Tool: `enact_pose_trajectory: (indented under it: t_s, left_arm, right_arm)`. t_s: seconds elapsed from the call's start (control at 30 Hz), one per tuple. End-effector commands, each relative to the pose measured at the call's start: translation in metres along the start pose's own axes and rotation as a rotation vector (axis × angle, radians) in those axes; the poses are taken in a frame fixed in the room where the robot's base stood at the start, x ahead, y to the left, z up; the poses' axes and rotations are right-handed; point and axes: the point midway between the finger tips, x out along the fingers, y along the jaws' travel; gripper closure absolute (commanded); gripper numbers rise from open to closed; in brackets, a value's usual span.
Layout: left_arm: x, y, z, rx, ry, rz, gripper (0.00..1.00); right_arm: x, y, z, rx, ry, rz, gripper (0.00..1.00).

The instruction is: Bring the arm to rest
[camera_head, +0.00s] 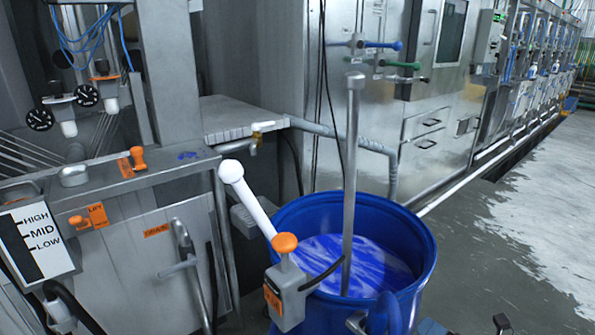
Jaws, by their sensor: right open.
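My right gripper (467,325) shows only at the bottom edge, right of the blue drum. Its two dark fingertips stand well apart, and nothing is seen between them. Its arm and most of its body are below the picture. My left gripper is not in view. The blue drum (424,250) holds blue and white swirled liquid (375,262), and an upright metal pipe (351,180) stands in it. On the drum's near left side is a grey box (287,295) with an orange knob (285,242). A white lever (247,200) slants beside it.
A grey machine (150,250) with orange knobs and a HIGH, MID, LOW sign (38,238) stands on the left. Steel cabinets (430,130) line the back toward the right. The floor (530,220) at right is clear, with a pale wet-looking patch.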

Motion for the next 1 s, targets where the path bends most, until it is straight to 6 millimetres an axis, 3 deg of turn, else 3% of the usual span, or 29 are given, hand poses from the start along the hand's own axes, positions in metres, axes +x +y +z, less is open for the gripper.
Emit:
enact_pose_trajectory:
  t_s: [0.17,0.37,0.47,0.63,0.8,1.0]
  left_arm:
    - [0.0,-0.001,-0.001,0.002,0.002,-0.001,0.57]
    - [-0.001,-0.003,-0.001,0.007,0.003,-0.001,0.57]
    - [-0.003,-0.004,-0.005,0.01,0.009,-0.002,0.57]
    - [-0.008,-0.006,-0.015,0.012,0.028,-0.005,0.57]
    - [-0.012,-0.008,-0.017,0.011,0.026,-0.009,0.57]
    - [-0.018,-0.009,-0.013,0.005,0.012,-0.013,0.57]
  right_arm:
    - [-0.004,-0.004,-0.003,0.448,-0.099,-0.075,0.28]
    - [-0.021,-0.014,-0.022,1.008,-0.255,-0.146,0.28]
    - [-0.037,-0.02,-0.039,1.309,-0.361,-0.175,0.28]
    - [-0.081,-0.027,-0.083,1.833,-0.605,-0.213,0.28]
    - [-0.127,-0.026,-0.126,2.07,-0.793,-0.235,0.28]
    - [-0.165,-0.025,-0.16,2.15,-0.913,-0.26,0.28]
